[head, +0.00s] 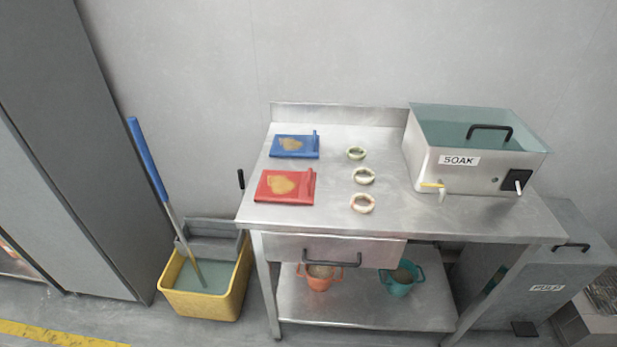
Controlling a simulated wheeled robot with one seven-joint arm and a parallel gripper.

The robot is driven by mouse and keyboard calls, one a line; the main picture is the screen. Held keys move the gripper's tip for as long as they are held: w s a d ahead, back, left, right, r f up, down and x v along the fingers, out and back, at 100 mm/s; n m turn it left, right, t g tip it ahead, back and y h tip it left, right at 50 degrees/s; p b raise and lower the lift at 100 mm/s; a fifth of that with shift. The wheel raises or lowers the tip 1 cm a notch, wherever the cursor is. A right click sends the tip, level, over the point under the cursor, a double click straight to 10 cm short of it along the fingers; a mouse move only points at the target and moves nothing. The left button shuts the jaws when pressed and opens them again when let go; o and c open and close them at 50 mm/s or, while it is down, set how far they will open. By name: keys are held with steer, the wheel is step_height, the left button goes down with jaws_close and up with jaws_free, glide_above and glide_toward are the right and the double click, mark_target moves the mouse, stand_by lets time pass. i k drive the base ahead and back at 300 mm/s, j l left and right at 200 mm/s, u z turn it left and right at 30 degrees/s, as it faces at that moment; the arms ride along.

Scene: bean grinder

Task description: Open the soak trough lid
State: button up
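The soak trough (470,174) is a steel box with a "SOAK" label, standing on the right end of the steel table. Its lid (455,122) is a bluish see-through panel that lies closed across the top. A black bar handle (489,128) sits on the lid toward its front right. My gripper is not in view.
The table (330,219) holds a blue tray (281,152), a red tray (272,196) and three rings (364,175). A yellow mop bucket (205,305) stands left of it. A grey bin (540,280) stands at right. Floor shows at lower left.

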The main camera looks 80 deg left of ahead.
mark_target(503, 129)
steer(key=u, duration=2.6)
